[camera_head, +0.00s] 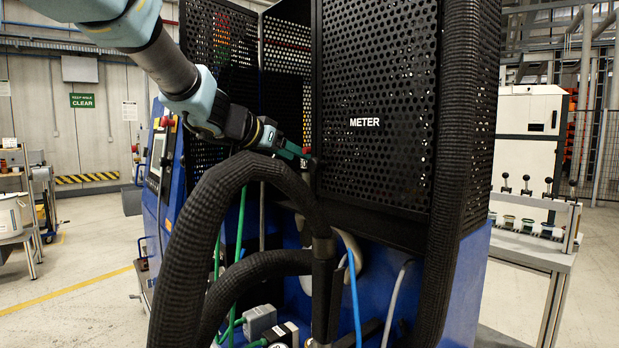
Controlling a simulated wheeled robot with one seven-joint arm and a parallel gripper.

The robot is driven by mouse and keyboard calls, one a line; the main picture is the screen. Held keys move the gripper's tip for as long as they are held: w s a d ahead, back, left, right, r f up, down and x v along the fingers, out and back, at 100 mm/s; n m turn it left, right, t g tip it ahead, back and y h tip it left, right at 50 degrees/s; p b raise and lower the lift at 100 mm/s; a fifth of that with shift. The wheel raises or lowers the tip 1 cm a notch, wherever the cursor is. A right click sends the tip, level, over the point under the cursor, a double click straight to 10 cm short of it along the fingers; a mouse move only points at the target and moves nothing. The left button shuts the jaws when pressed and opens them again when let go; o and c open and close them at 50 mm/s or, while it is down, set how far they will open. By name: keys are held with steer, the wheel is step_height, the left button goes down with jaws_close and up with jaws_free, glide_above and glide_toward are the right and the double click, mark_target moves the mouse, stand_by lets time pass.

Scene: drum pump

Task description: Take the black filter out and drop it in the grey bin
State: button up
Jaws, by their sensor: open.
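My arm reaches in from the upper left, and my gripper (303,157) is at the left edge of the black perforated panel marked METER, above the thick black hose. Its fingertips are small and dark against the machine, and nothing is clearly held between them. I cannot make out the black filter; the hose, the panel and my gripper cover much of that area.
Thick black ribbed hoses (205,240) arch across the front of the blue machine (465,275). The METER panel (380,110) stands right of my gripper. A grey bench (545,255) is on the right, a small trolley (28,240) on the left.

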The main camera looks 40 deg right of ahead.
steer(key=shift+x, duration=2.65)
steer(key=shift+s+r, duration=0.1)
steer(key=shift+s, duration=0.05)
steer(key=shift+c, duration=0.4)
jaws_close()
